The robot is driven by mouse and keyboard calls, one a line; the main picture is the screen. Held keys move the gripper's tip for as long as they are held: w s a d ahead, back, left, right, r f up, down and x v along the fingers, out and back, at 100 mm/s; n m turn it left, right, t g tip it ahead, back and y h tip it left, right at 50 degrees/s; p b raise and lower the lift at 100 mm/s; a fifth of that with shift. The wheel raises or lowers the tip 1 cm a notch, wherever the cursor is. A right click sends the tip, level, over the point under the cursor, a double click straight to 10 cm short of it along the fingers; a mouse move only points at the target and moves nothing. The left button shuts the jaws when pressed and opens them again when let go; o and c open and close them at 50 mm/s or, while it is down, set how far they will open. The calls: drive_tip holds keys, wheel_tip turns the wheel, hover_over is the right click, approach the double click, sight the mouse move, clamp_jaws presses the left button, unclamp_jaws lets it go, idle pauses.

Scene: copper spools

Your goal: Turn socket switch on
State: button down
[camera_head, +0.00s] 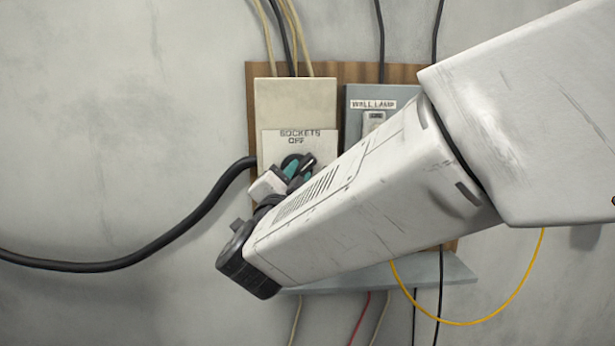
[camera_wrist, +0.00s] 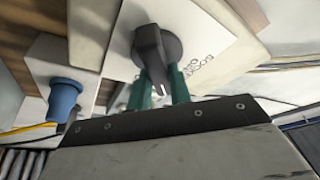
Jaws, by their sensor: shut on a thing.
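The socket switch is a black rotary knob (camera_wrist: 152,52) on a pale plate (camera_wrist: 195,35) in the wrist view. In the head view the plate (camera_head: 297,142) reads "SOCKETS OFF", and it sits on a beige box (camera_head: 295,100). My gripper (camera_head: 300,168) is at the knob, with its teal fingers around the dark handle. In the wrist view my gripper (camera_wrist: 163,85) has one teal finger on each side of the knob's handle and is shut on it. My arm covers the lower part of the plate in the head view.
A grey box (camera_head: 355,120) labelled "WALL LAMP" stands right of the beige box on a wooden board (camera_head: 330,70). A blue plug (camera_wrist: 66,95) shows at left in the wrist view. A thick black cable (camera_head: 150,245) runs left; a yellow cable (camera_head: 470,322) hangs below.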

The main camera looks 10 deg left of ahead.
drive_tip(key=shift+m+g+h, duration=0.35)
drive_tip(key=shift+m+g, duration=0.4)
drive_tip(key=shift+m, duration=1.6)
drive_tip(key=shift+m+g+h, duration=0.35)
drive_tip(key=shift+m+g, duration=0.4)
drive_tip(key=shift+m, duration=1.6)
drive_tip(key=c, duration=1.3)
unclamp_jaws()
drive_tip(key=s, duration=0.5)
drive_tip(key=s+a, duration=0.1)
drive_tip(key=s, duration=0.1)
drive_tip(key=shift+s, duration=0.4)
